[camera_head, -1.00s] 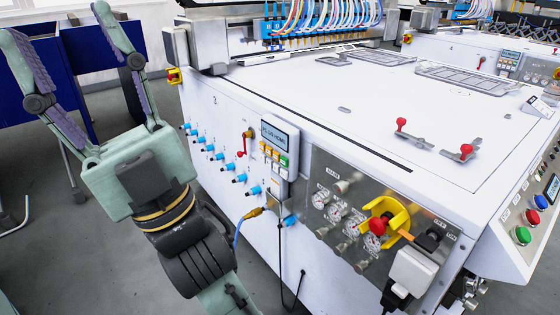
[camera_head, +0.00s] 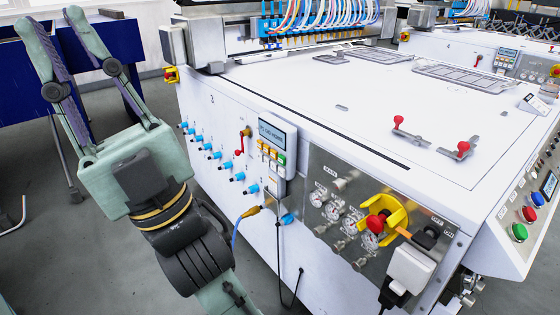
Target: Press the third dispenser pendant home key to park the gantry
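The pendant (camera_head: 275,150) is a small grey box with a lit screen (camera_head: 272,133), fixed to the front side of the near white dispenser (camera_head: 345,112), which bears a "3". Below its screen are several small orange, white and green keys (camera_head: 270,155); their labels are too small to read. My gripper (camera_head: 46,20) is at the left, pointing up and away, left of the pendant and well apart from it. Its two fingers are spread, with nothing between them. No part of the pendant's face is hidden.
Blue-tipped fittings (camera_head: 215,155) and a red-handled valve (camera_head: 241,143) stick out left of the pendant. Gauges (camera_head: 333,211) and a yellow-red switch (camera_head: 380,218) sit to its right. A cable hangs below it. A blue cabinet (camera_head: 110,45) stands behind my gripper.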

